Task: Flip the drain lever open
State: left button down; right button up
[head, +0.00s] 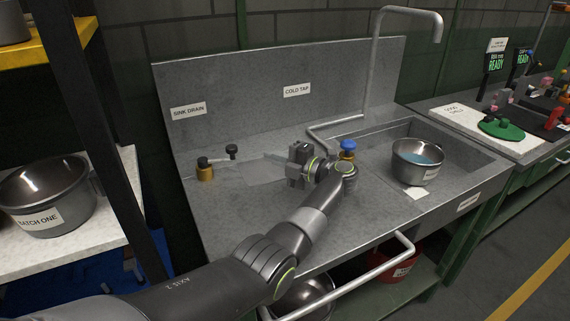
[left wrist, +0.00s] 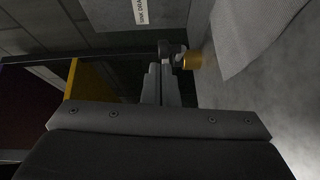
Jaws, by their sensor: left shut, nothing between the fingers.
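The drain lever (head: 218,160) stands on the grey deck below the "SINK DRAIN" label (head: 188,110). It has a brass base and a dark arm reaching right to a black knob. In the left wrist view its brass base (left wrist: 192,61) shows just beyond the fingertips, partly hidden. My left gripper (head: 268,157) is shut and empty, low over the deck to the right of the lever, fingers pointing left toward it. In the head view it looks apart from the knob. In the left wrist view the shut fingers (left wrist: 163,72) overlap the lever's dark part; contact cannot be told.
The blue cold tap knob (head: 348,145) stands right beside my left wrist. A steel pot (head: 417,160) holding water sits in the sink basin (head: 462,160) under the tall spout (head: 372,65). A pot marked "BATCH ONE" (head: 45,195) stands on a left shelf, behind a dark post (head: 115,170).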

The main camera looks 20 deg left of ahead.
pick_arm(q)
jog(key=shift+w+d+r+b, duration=0.15)
jog(key=shift+d+b, duration=0.2)
jog(key=shift+d, duration=0.4)
jog(key=shift+w+d+r+b, duration=0.15)
jog(key=shift+d+b, duration=0.15)
jog(key=shift+d, duration=0.45)
